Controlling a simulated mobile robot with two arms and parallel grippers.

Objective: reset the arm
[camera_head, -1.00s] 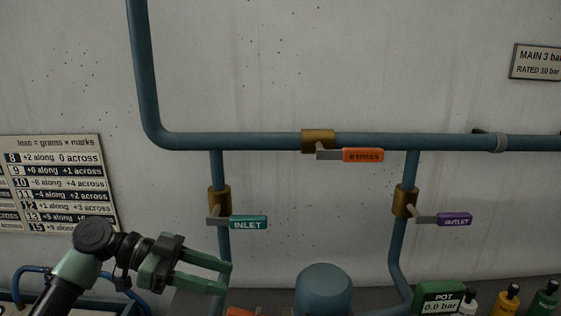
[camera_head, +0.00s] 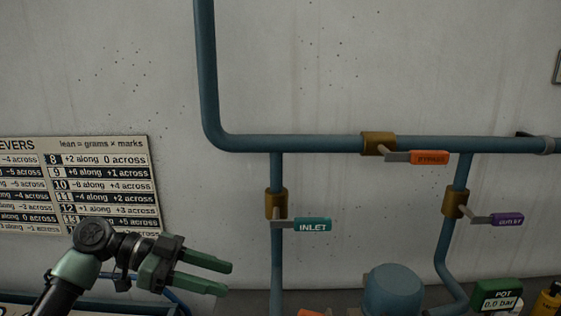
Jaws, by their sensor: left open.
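My left arm comes in at the lower left, and its left gripper (camera_head: 228,278) points to the right. Its two green fingers are apart with nothing between them. The fingertips stop to the left of the vertical pipe (camera_head: 277,255) under the teal INLET handle (camera_head: 312,225). They appear apart from the pipe, though the depth between them is hard to tell. My right gripper is not in view.
A blue pipe (camera_head: 300,143) runs along the wall with an orange BYPASS handle (camera_head: 430,157) and a purple OUTLET handle (camera_head: 506,220). A blue domed vessel (camera_head: 393,288) and green POT gauge (camera_head: 497,293) stand low right. A printed chart (camera_head: 110,190) hangs left.

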